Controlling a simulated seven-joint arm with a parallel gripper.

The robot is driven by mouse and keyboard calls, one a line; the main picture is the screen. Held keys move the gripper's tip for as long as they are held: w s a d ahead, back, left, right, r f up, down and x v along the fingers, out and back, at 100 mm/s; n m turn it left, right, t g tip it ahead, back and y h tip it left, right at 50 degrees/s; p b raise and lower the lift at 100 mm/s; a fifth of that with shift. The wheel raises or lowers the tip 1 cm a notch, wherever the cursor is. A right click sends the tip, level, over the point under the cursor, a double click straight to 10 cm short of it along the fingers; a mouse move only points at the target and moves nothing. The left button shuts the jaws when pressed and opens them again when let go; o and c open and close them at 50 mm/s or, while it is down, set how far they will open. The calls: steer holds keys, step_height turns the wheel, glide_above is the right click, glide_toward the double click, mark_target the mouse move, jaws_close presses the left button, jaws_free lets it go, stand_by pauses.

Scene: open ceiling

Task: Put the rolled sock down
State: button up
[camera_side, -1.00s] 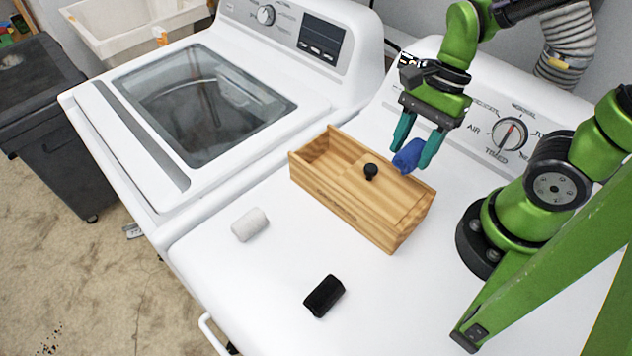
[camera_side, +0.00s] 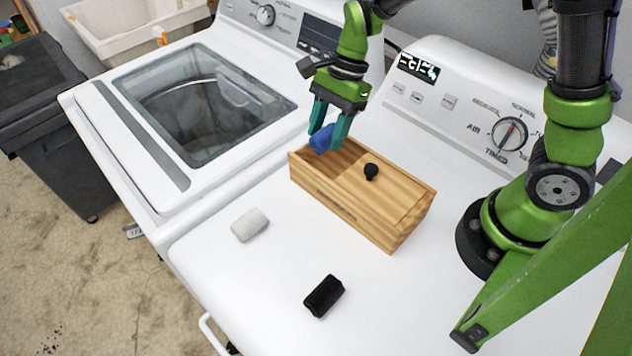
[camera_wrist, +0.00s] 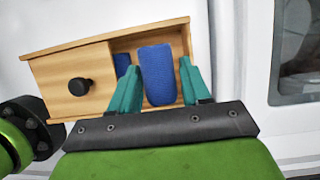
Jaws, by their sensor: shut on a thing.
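My gripper (camera_side: 328,138) is shut on a blue rolled sock (camera_side: 320,140). It holds the sock above the open left end of a wooden box (camera_side: 345,207). In the wrist view, the sock (camera_wrist: 157,78) sits between the two teal fingers (camera_wrist: 158,64), with the box's open compartment behind it. The lid (camera_wrist: 65,80), with a black knob (camera_wrist: 79,87), covers the rest of the box. Another blue patch (camera_wrist: 122,64) shows in the compartment beside the left finger, partly hidden. I cannot tell exactly how high the held sock is above the box floor.
A white rolled sock (camera_side: 250,224) and a black rolled sock (camera_side: 324,296) lie on the white dryer top (camera_side: 400,300) in front of the box. A washer (camera_side: 200,100) with a glass lid stands to the left. The dryer top near its front is otherwise clear.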

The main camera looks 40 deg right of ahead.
steer(key=shift+f, duration=0.7)
steer(key=shift+f, duration=0.65)
steer(key=o, duration=1)
steer(key=shift+r, duration=0.1)
